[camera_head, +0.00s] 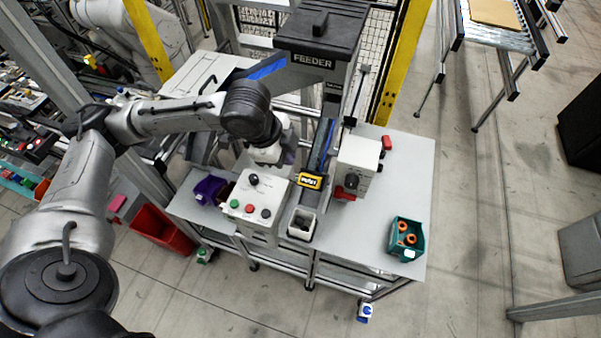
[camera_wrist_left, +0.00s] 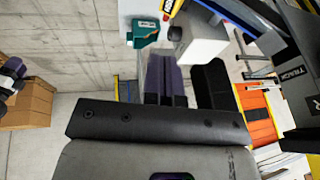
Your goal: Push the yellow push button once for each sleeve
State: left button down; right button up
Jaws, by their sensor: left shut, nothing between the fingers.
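Two orange sleeves (camera_head: 407,233) show in the teal bin (camera_head: 405,250) at the right front of the table; the bin also shows in the left wrist view (camera_wrist_left: 145,33). A white control box (camera_head: 250,192) carries a black knob and green, red and dark buttons. I cannot make out a yellow push button on it. A yellow-framed part (camera_head: 310,181) sits at the lower end of the blue-edged chute. My left gripper (camera_head: 288,156) is behind the control box, above the table, partly hidden by its wrist. Its fingers (camera_wrist_left: 166,85) are shut and empty. My right gripper is not in view.
A second white box (camera_head: 358,165) with a black knob and red part stands right of the chute. A white cup (camera_head: 302,223) holds dark pieces. The black-topped feeder (camera_head: 322,35) rises behind. A purple bin (camera_head: 209,191) is at left. The table's right side is mostly clear.

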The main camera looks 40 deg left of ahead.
pick_arm(q)
jog(key=shift+f, duration=0.1)
jog(key=p, duration=0.2)
send_near(308, 180)
jog(key=x, duration=0.5)
jog(key=shift+s+d, duration=0.15)
jog(key=shift+d, duration=0.25)
jog(key=shift+w+a+f, duration=0.15)
jog(key=shift+w+f, duration=0.15)
jog(key=shift+f, duration=0.4)
